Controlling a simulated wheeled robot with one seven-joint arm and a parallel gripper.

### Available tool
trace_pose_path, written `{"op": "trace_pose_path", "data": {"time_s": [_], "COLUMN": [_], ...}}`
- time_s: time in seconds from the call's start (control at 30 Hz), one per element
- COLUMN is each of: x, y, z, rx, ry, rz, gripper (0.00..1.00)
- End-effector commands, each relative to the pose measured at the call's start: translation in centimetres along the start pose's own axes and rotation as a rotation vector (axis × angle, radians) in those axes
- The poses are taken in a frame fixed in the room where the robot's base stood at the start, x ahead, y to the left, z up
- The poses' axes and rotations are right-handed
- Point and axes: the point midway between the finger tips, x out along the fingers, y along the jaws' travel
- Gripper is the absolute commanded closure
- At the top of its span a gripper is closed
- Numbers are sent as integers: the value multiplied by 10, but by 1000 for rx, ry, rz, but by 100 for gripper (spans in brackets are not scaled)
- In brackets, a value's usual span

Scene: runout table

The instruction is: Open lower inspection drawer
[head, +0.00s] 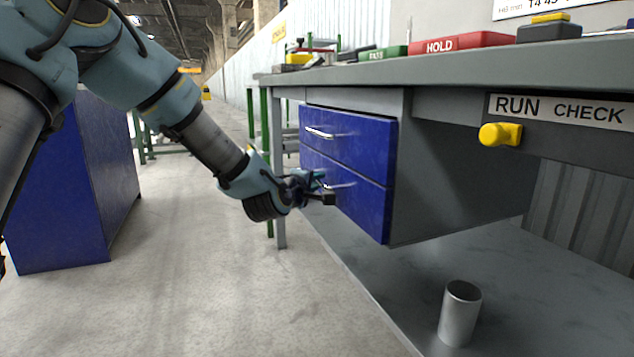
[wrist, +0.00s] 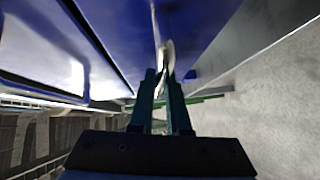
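The lower inspection drawer (head: 358,203) is a blue front under the bench, below the matching upper drawer (head: 345,138). Both fronts look closed and about flush. The lower drawer's pale bar handle (head: 341,186) is partly hidden by my gripper (head: 322,187) in the head view. In the wrist view, the handle (wrist: 164,56) passes between the teal fingertips of my gripper (wrist: 162,78). The gap between the fingers is narrow and the handle seems to fill it, so the fingers look shut on it.
The grey bench (head: 470,68) carries a red HOLD block (head: 460,44) and a green block (head: 385,53). A yellow knob (head: 499,134) sits beside the RUN CHECK label. A metal cup (head: 460,312) stands on the lower shelf. The floor left of the drawers is clear before a blue cabinet (head: 75,185).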

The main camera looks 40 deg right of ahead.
Motion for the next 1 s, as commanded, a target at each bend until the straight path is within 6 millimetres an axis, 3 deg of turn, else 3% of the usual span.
{"op": "trace_pose_path", "data": {"time_s": [0.1, 1.0], "x": [0, 0], "y": [0, -1], "z": [0, 0], "rx": [0, 0], "ry": [0, 0], "rz": [-1, -2], "gripper": [100, 100]}}
